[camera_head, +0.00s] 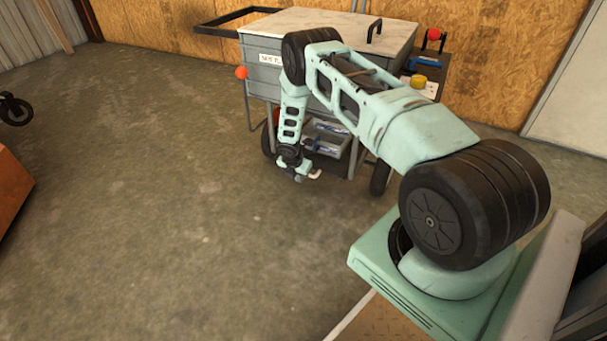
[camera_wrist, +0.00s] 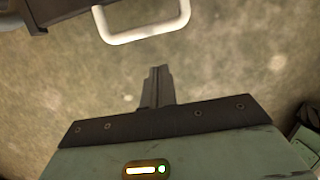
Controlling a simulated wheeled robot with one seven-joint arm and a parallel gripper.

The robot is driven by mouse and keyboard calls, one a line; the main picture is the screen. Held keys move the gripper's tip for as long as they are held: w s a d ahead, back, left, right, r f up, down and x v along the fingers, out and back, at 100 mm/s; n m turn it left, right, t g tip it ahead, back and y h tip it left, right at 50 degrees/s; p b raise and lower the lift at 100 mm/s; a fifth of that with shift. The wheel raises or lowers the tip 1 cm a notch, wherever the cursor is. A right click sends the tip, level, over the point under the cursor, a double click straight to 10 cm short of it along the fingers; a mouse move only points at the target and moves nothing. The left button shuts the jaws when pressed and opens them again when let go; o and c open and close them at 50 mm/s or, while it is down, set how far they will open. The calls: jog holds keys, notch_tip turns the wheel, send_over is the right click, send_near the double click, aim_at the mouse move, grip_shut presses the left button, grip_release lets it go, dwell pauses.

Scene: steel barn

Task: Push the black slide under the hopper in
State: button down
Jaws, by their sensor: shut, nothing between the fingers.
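The grey hopper (camera_head: 262,88) stands on a wheeled cart, with a pale lid and a white label on its front. My gripper (camera_head: 300,177) points down in front of the cart, low over the floor. In the wrist view my gripper (camera_wrist: 158,86) is shut and empty. A cream loop handle (camera_wrist: 145,32) lies just beyond the fingertips, apart from them. It joins a dark part (camera_wrist: 60,14) at the top edge, which looks like the black slide; most of it is out of frame. In the head view my arm hides much of the hopper's underside.
A tray with blue items (camera_head: 327,130) sits low on the cart. A side shelf holds a yellow item (camera_head: 418,81). A rust-coloured object (camera_head: 12,188) stands at far left. The concrete floor between is clear.

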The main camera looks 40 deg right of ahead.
jog(key=p+v, duration=0.4)
jog(key=v, duration=0.6)
jog(key=shift+a, duration=0.2)
jog(key=shift+s, duration=0.1)
jog(key=s+a+r+m+y, duration=0.15)
jog(key=a+r+m, duration=0.25)
jog(key=a+r, duration=0.75)
jog(key=s+a+r+m+y, duration=0.1)
jog(key=s+a+r+m, duration=0.2)
jog(key=a+r, duration=0.85)
jog(key=s+a+r+m, duration=0.3)
jog(key=s+a+r, duration=0.5)
jog(key=s+a, duration=0.3)
jog(key=s+a+r+m+g+y, duration=0.1)
jog(key=s+r+m, duration=0.15)
jog(key=s, duration=0.75)
jog(key=s+a+r+m, duration=0.1)
jog(key=s+r+m, duration=0.15)
jog(key=s, duration=0.65)
notch_tip(320, 180, up, 35)
jog(key=p, duration=3.4)
jog(key=shift+a+f+n, duration=0.15)
jog(key=shift+f+n, duration=0.1)
jog(key=shift+n, duration=0.05)
